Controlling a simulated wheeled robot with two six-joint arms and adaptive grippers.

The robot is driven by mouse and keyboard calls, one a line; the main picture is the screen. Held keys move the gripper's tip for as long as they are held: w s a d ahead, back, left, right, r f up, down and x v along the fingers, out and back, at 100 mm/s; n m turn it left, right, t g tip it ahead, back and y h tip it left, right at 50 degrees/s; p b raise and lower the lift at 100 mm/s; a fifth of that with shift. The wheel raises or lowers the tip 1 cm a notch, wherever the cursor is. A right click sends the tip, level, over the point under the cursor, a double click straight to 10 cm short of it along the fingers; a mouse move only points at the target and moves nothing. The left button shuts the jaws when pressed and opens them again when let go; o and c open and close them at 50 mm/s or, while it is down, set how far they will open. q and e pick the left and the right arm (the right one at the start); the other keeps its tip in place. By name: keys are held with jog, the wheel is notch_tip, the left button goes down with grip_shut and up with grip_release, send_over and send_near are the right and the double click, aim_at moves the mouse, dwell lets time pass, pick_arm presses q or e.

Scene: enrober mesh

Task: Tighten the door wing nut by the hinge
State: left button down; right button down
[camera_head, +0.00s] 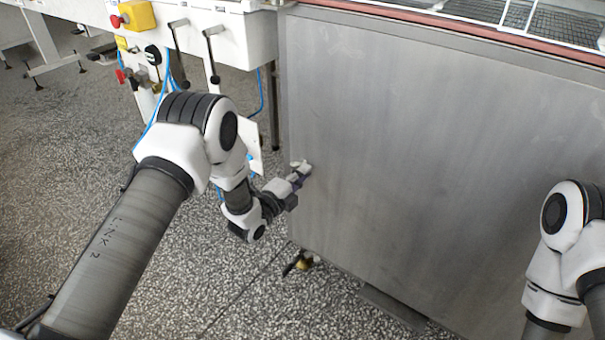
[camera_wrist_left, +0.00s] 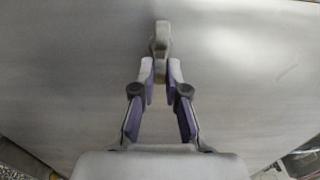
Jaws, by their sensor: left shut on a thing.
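The wing nut (camera_wrist_left: 161,42) is a small grey-brown piece on the metal door (camera_wrist_left: 240,70), upright in the left wrist view. My left gripper (camera_wrist_left: 160,72) is shut on its lower part, with one fingertip on each side. In the head view my left gripper (camera_head: 299,175) reaches the left edge area of the door (camera_head: 430,150), and the nut is too small there to make out clearly. The hinge cannot be told apart in either view. My right arm shows at the right edge of the head view, but its gripper is out of the picture.
A white machine frame (camera_head: 240,40) with levers, a yellow box with a red button (camera_head: 135,16) and blue hoses stands left of the door. A wire mesh (camera_head: 560,20) lies behind the door's top edge. A brass-coloured fitting (camera_head: 303,262) and a cable are on the speckled floor below.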

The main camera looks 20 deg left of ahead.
pick_arm(q)
jog(key=shift+f, duration=0.1)
jog(key=c, duration=1.2)
grip_release()
jog(key=v, duration=1.2)
